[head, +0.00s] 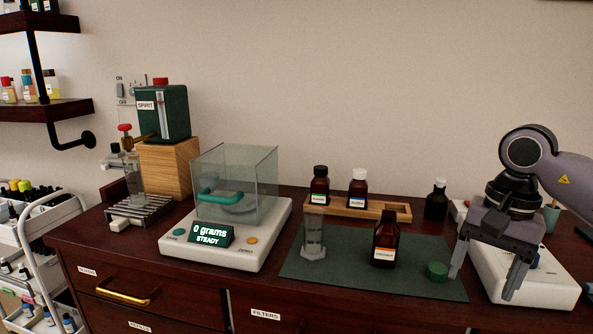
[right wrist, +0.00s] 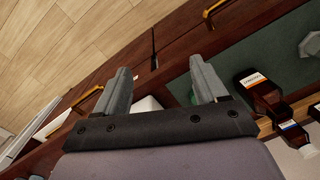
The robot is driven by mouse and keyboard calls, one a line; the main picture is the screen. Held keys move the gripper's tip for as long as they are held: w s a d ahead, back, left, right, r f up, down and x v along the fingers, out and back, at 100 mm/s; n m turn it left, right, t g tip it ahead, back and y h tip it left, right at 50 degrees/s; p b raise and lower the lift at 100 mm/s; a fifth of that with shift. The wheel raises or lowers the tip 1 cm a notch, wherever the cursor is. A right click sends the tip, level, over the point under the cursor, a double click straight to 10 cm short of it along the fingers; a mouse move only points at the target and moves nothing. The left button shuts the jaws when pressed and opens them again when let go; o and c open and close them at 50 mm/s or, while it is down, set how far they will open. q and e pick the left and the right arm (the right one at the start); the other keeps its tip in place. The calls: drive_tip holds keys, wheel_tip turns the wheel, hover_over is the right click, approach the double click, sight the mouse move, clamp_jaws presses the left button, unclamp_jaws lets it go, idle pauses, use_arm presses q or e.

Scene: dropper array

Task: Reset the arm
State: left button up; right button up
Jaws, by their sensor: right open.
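My right gripper (head: 488,280) is open and empty. In the head view it points down at the right, between the green mat and a white device. Its two fingers stand apart, and they also show spread in the right wrist view (right wrist: 163,88). An open brown bottle (head: 384,245) with a white and orange label stands upright on the mat. My left gripper is not in view.
A green mat (head: 350,280) bears a clear cylinder (head: 313,235). A wooden rack (head: 383,209) with brown bottles stands behind. A balance (head: 225,250) reading 0 grams is at left. A white device (head: 545,275) sits beneath my right gripper. A dark bottle (head: 436,202) stands behind.

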drive_tip(key=s+a+f+m+t+y+p, duration=0.1)
drive_tip(key=s+a+f+m+y, duration=0.15)
drive_tip(key=a+m+y, duration=0.85)
drive_tip(key=s+a+f+m+y, duration=0.1)
drive_tip(key=s+a+m+y, duration=0.2)
drive_tip(key=a+m+y, duration=0.8)
drive_tip(key=w+d+f+m+t+h, duration=0.15)
drive_tip(key=f+m+t+h, duration=0.3)
drive_tip(key=m, duration=0.45)
drive_tip(key=d+f+m+t+h+p, duration=0.1)
drive_tip(key=d+f+m+t+h, duration=0.25)
drive_tip(key=m+t+h, duration=0.35)
drive_tip(key=w+d+f+m+t+h, duration=0.15)
drive_tip(key=f+m+t, duration=0.3)
drive_tip(key=m, duration=0.55)
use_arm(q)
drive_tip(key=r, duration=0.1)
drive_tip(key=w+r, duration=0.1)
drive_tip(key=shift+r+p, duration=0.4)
use_arm(e)
drive_tip(key=s+d+f+m+g+h, duration=0.3)
drive_tip(key=s+d+f+m+h, duration=0.1)
drive_tip(key=s+f+m, duration=0.3)
drive_tip(key=s+d+f+m+g+h, duration=0.3)
drive_tip(key=s+f+m, duration=0.4)
drive_tip(key=f, duration=0.3)
drive_tip(key=shift+s+d+f+g+h, duration=0.2)
drive_tip(key=shift+s+d+g+h, duration=0.1)
drive_tip(key=shift+s+d+h, duration=0.1)
